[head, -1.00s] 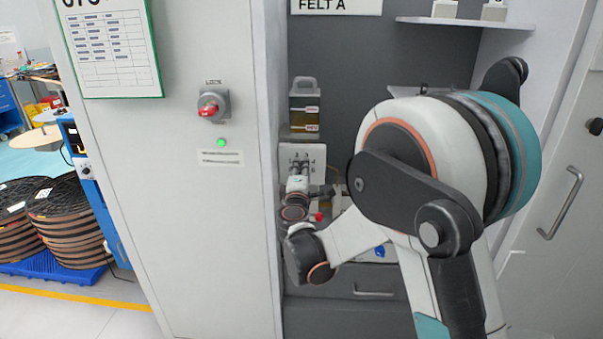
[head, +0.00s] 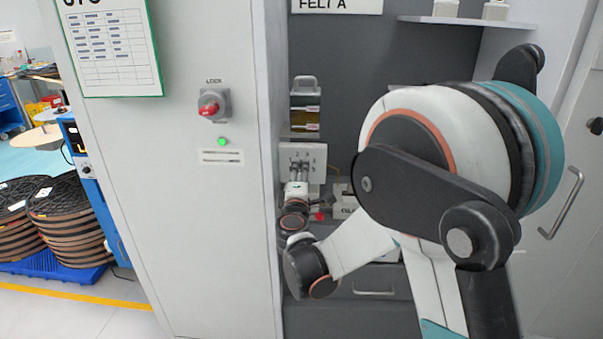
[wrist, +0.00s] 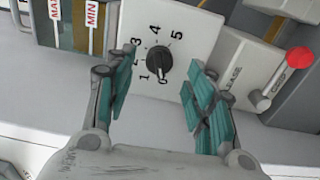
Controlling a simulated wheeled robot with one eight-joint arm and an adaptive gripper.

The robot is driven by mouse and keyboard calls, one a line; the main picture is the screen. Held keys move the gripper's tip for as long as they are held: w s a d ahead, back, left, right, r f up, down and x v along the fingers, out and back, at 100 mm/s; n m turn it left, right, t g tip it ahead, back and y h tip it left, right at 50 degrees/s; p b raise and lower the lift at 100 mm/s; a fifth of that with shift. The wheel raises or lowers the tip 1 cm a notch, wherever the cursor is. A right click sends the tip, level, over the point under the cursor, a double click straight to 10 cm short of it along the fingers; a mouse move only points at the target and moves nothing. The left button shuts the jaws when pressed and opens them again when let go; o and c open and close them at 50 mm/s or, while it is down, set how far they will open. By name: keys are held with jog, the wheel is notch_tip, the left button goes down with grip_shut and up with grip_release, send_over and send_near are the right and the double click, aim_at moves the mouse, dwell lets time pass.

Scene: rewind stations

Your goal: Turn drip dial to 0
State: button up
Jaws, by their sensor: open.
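The drip dial is a black knob (wrist: 158,62) on a white plate (wrist: 205,35) marked 0 to 5 in the wrist view. The 0 lies at the knob's near edge, with 1 to 5 around its left and far sides. I cannot tell which end of the knob is its pointer. My gripper (wrist: 160,98) is open and empty, its teal fingers either side of the knob's near side, apart from it.
A grey block with a red-tipped lever (wrist: 300,58) stands close right of the dial plate. A container with MAX and MIN strips (wrist: 95,14) stands to the left, and shows in the head view (head: 305,105). The cabinet's side panel (head: 235,260) borders the bay at left.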

jog(key=s, duration=0.8)
jog(key=shift+s+a, duration=0.15)
jog(key=shift+s, duration=0.2)
